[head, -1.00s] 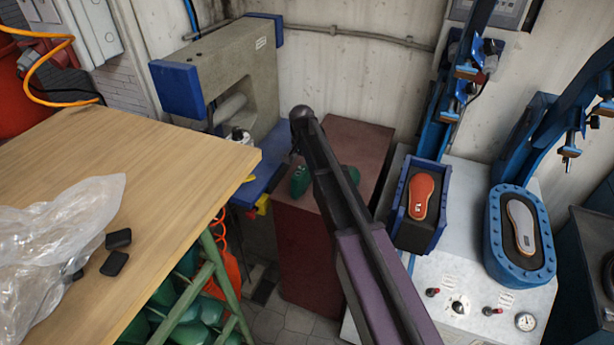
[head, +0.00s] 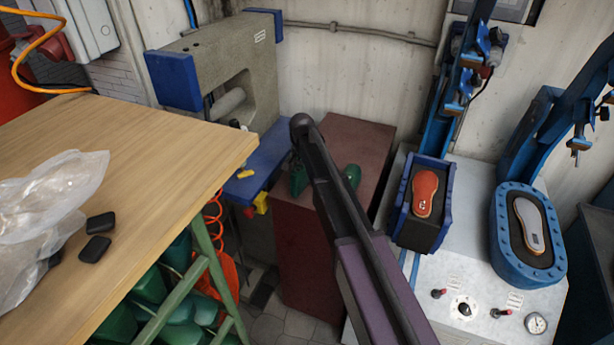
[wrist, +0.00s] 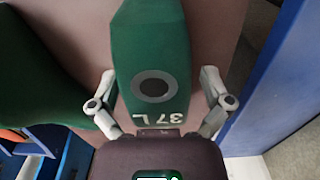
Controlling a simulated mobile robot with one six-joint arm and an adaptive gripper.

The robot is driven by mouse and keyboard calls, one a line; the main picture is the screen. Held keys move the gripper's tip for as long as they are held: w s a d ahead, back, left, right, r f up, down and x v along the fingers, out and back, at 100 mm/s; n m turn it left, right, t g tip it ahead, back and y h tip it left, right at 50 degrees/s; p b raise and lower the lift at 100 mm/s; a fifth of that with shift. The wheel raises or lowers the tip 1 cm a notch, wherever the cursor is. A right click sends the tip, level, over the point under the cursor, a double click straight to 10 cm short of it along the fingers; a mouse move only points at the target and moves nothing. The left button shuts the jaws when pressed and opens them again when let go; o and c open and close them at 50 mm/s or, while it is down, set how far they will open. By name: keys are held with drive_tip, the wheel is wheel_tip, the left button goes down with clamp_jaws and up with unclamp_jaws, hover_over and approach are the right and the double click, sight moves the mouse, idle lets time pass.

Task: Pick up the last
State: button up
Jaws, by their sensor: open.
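A green last (wrist: 155,50) marked "37 L" with a dark round hole in its top fills the middle of the wrist view. My gripper (wrist: 160,88) is open, with one finger on each side of the last's near end. I cannot tell whether the fingers touch it. A second green last (wrist: 38,90) lies at the left of the wrist view. In the head view, two green shapes show on the dark red cabinet (head: 350,137), one left (head: 298,180) and one right (head: 352,175) of my arm. My arm hides the gripper there.
A wooden table (head: 150,135) with a plastic bag (head: 45,215) and small black pieces is at left. A blue and grey press (head: 225,75) stands behind. Sole presses with an orange sole (head: 425,192) and a grey sole (head: 529,225) are at right.

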idle(0.6)
drive_tip(key=c, duration=1.2)
